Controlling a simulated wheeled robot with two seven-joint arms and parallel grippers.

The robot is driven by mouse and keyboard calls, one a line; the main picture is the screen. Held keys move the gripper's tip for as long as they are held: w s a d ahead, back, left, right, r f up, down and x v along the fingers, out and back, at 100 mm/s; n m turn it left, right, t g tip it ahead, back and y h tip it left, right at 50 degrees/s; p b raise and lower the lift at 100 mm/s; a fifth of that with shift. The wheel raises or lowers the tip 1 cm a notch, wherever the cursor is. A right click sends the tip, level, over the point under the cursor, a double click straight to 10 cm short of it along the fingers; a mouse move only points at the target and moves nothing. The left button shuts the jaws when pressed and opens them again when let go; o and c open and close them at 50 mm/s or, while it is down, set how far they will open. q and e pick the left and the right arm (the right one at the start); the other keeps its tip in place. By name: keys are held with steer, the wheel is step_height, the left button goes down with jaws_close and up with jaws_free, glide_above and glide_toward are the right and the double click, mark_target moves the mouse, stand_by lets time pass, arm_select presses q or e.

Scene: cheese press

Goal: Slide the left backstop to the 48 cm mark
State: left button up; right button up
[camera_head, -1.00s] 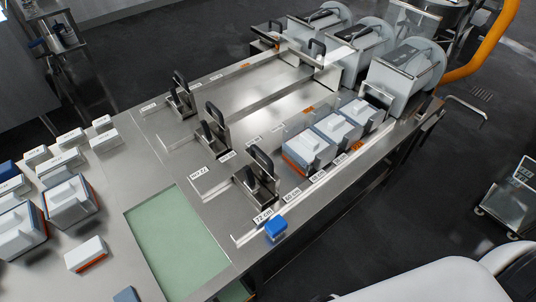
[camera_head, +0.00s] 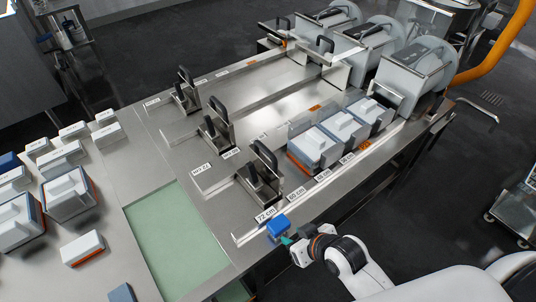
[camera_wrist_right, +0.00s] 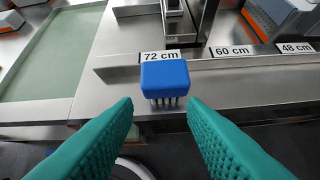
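Three metal backstops with black handles stand at the left ends of the press lanes in the head view: a near one (camera_head: 262,178), a middle one (camera_head: 217,132) and a far one (camera_head: 184,95). The near one stands by the 72 cm label (camera_head: 265,214); part of its base shows at the top of the right wrist view. The 48 cm label (camera_wrist_right: 296,47) is farther right along the rail. My right gripper (camera_head: 288,240) is open and empty at the table's front edge. A blue block with dark bristles (camera_wrist_right: 165,77) is just beyond its teal fingertips, not gripped. My left gripper is out of view.
White-and-blue moulds (camera_head: 315,145) stand in the near lane, right of the near backstop. The 60 cm label (camera_wrist_right: 231,51) is between 72 and 48 cm. A green panel (camera_head: 172,245) and several moulds lie left. Press cylinders (camera_head: 410,75) stand at the lanes' right ends.

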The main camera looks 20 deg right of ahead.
mark_target(273, 157)
steer(key=w+r+t, duration=0.1)
steer(key=w, duration=0.1)
steer(key=w+r+t+y, duration=0.1)
steer(key=w+t, duration=0.1)
steer(key=w+r+t+y, duration=0.1)
steer(key=w, duration=0.1)
steer(key=shift+w+a+r, duration=0.35)
steer(key=w+d+r+m+t+y, duration=0.1)
steer(key=w+d+r+t, duration=0.3)
steer(key=w+d+t, duration=0.1)
steer(key=x, duration=1.2)
steer(key=shift+a, duration=0.25)
jaws_close()
